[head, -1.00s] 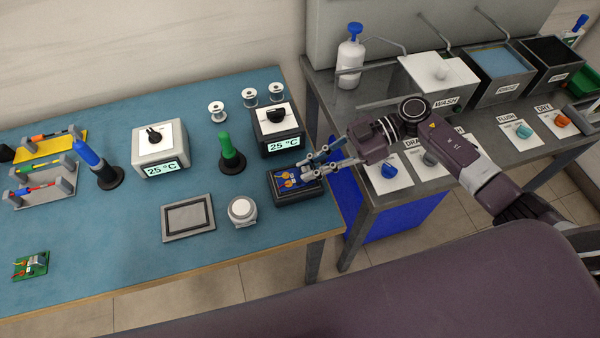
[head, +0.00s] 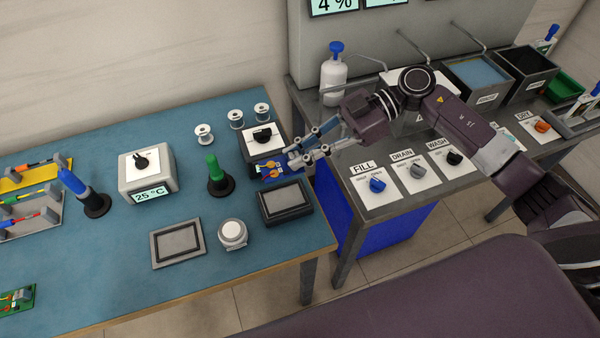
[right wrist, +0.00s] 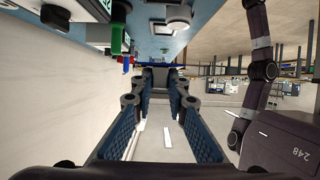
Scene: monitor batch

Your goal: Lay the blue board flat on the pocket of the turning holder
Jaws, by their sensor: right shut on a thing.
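The blue board (head: 268,171), with orange parts on it, is in my right gripper (head: 293,160), which is shut on its right edge. In the head view it appears above the far edge of the dark box (head: 285,203) with a shallow recessed top. In the right wrist view the board (right wrist: 152,66) shows as a thin blue edge beyond the fingertips (right wrist: 160,74). A flat grey frame with a recess (head: 178,245) and a round grey piece with a white top (head: 232,233) stand left of the dark box. I cannot tell for sure which is the turning holder. My left gripper is out of view.
A temperature box (head: 263,143) stands close behind the board. A green-handled tool (head: 216,176) stands to its left. A second temperature box (head: 148,172) and a blue-handled tool (head: 92,195) are farther left. The FILL knob (head: 377,185) is on the right bench.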

